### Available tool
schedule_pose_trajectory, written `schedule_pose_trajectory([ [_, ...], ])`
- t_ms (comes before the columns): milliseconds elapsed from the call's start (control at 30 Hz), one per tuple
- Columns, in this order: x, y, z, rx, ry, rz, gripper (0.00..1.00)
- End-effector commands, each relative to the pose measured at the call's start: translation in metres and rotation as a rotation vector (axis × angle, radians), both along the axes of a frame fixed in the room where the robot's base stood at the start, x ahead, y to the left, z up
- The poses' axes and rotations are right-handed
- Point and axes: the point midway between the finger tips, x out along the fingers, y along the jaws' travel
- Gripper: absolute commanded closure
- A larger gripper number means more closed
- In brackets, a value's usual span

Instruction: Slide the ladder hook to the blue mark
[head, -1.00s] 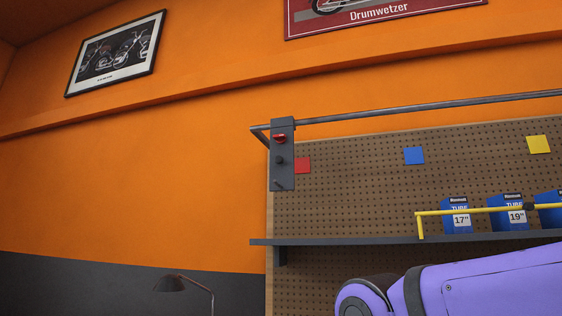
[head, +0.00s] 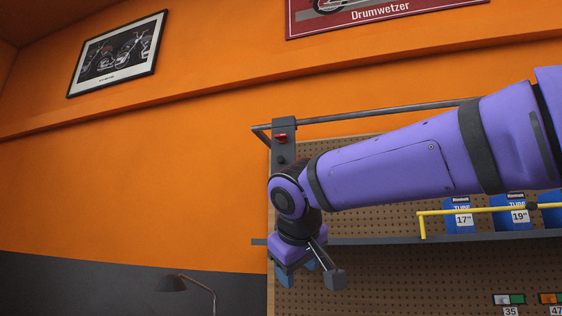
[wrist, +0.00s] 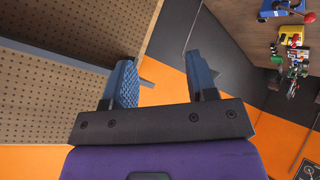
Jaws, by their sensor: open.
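The ladder hook (head: 284,133) is a grey upright plate with a red knob, hanging on the metal rail (head: 385,113) at its left end. Its lower part is hidden behind my arm. My gripper (head: 298,275) points down, below the hook and around shelf height, apart from the hook. In the wrist view its two blue fingers (wrist: 160,78) are spread with nothing between them. The blue mark is hidden behind my arm now; an earlier head frame shows it on the pegboard, right of the hook and a red square.
A grey shelf (head: 450,238) with blue tube boxes (head: 459,222) and a yellow bar (head: 440,212) crosses the pegboard (head: 400,275) at right. A lamp (head: 172,283) stands at lower left.

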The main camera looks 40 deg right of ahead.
Motion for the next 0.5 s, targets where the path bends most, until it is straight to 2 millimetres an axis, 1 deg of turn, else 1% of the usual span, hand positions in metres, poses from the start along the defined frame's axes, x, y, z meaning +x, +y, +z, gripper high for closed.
schedule_pose_trajectory([
  [33,0.022,-0.004,0.029,-0.063,-0.036,-0.011,0.48],
  [67,0.033,-0.006,0.046,-0.102,-0.061,-0.020,0.48],
  [100,0.047,-0.010,0.069,-0.154,-0.094,-0.036,0.48],
  [167,0.067,-0.014,0.104,-0.230,-0.148,-0.059,0.48],
  [200,0.080,-0.016,0.127,-0.279,-0.185,-0.077,0.48],
  [267,0.098,-0.019,0.161,-0.349,-0.241,-0.103,0.48],
  [300,0.109,-0.020,0.182,-0.391,-0.280,-0.121,0.48],
  [400,0.129,-0.022,0.227,-0.482,-0.366,-0.165,0.48],
  [500,0.140,-0.022,0.258,-0.544,-0.432,-0.201,0.48],
])
